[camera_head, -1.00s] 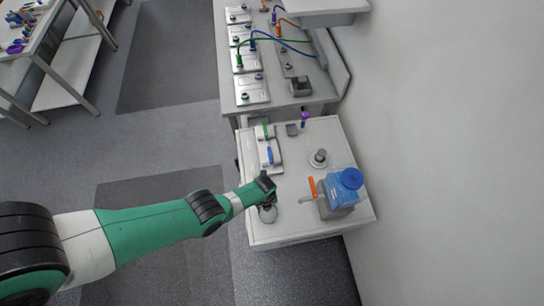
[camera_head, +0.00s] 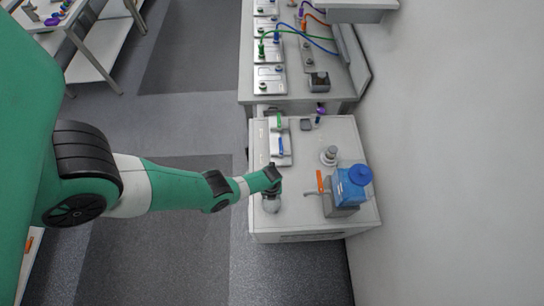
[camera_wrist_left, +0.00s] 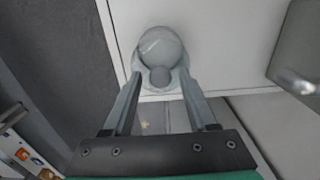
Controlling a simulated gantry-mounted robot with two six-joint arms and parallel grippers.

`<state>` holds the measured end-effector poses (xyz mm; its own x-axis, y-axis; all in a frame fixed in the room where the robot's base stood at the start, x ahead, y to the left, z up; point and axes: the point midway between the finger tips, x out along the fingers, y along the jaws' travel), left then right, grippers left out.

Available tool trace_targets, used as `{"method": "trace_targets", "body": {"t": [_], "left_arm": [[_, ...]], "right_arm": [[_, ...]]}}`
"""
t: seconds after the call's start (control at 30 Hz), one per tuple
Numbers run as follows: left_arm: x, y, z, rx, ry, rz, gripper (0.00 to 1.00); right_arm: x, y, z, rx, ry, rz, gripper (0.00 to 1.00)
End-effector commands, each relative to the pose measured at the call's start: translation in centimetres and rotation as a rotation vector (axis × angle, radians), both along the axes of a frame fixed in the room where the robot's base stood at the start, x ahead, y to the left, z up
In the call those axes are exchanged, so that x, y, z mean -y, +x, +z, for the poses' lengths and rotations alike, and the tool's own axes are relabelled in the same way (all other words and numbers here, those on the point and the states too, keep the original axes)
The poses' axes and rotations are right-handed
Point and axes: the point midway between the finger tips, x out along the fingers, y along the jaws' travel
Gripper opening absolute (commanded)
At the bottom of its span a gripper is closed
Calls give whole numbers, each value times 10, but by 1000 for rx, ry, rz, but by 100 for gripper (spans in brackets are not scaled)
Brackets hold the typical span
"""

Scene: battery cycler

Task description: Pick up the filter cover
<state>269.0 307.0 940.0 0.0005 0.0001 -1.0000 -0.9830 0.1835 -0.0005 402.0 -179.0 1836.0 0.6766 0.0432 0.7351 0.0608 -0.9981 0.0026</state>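A pale grey round part with a small knob, which looks like the filter cover (camera_head: 271,205), sits near the front left corner of the white cart top. In the left wrist view the filter cover (camera_wrist_left: 161,46) lies just beyond the fingertips, its knob nearest me. My left gripper (camera_head: 273,189) is right above it in the head view. In the left wrist view my left gripper (camera_wrist_left: 161,76) is open, with a finger on each side of the knob and gaps visible. I cannot tell its exact height. My right gripper is not in view.
The white cart (camera_head: 300,223) also holds a blue-capped container (camera_head: 352,186), an orange-handled part (camera_head: 320,181), a grey post on a round base (camera_head: 329,155) and a tray with green and blue handles (camera_head: 280,147). A bench with cabled plates (camera_head: 270,80) stands behind.

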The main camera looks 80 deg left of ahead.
Motion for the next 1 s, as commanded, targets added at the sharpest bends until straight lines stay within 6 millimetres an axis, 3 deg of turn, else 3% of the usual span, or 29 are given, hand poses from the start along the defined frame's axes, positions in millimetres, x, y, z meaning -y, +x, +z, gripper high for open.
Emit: {"method": "trace_targets", "body": {"t": [0.03, 0.3, 1.0], "left_arm": [[0, 0, 0, 0, 0, 0, 47], [0, 0, 0, 0, 0, 0, 0], [0, 0, 0, 0, 0, 0, 0]], "right_arm": [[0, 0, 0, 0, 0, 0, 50], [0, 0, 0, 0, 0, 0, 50], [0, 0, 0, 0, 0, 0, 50]]}}
